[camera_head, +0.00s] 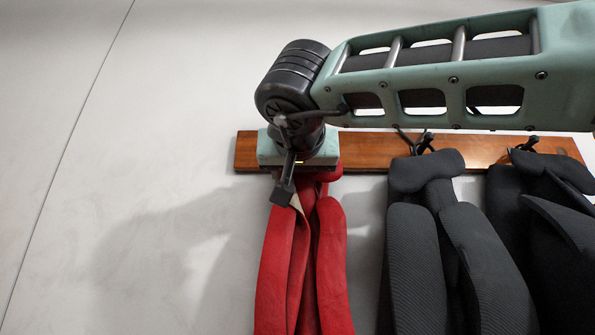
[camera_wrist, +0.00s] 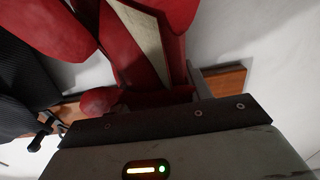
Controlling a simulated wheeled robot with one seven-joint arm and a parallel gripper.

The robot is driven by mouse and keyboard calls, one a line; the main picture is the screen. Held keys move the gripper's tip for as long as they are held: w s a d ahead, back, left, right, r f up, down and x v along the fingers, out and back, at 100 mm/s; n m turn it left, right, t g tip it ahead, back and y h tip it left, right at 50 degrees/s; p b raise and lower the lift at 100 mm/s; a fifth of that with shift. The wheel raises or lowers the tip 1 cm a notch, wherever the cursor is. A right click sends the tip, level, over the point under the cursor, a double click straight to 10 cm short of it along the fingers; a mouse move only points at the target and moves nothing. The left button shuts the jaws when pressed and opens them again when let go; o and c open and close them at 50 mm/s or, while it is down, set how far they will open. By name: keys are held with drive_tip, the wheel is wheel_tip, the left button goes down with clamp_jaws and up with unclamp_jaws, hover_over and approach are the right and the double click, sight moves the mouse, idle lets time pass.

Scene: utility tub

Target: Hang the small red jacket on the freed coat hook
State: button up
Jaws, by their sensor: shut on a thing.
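The small red jacket (camera_head: 303,260) hangs down from my gripper (camera_head: 285,185) at the left end of the wooden hook board (camera_head: 365,150). My gripper is shut on the jacket near its top. In the wrist view the red jacket (camera_wrist: 145,45) fills the upper middle, with a pale strip of lining showing. My gripper and arm cover the board's left part in the head view, so I see no hook there. I cannot tell whether the jacket's collar touches a hook.
A dark grey jacket (camera_head: 440,250) hangs on a black hook (camera_head: 425,143) right of the red one. Another dark jacket (camera_head: 535,230) hangs on the hook (camera_head: 527,143) farther right. The pale wall (camera_head: 120,180) left of the board is bare. My arm crosses above the board.

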drive_tip(key=shift+w+f+p, duration=0.1)
drive_tip(key=shift+w+p, duration=0.1)
drive_tip(key=shift+p, duration=0.1)
drive_tip(key=shift+f, duration=0.4)
idle(1.0)
drive_tip(key=o, duration=1.3)
drive_tip(key=shift+s, duration=0.1)
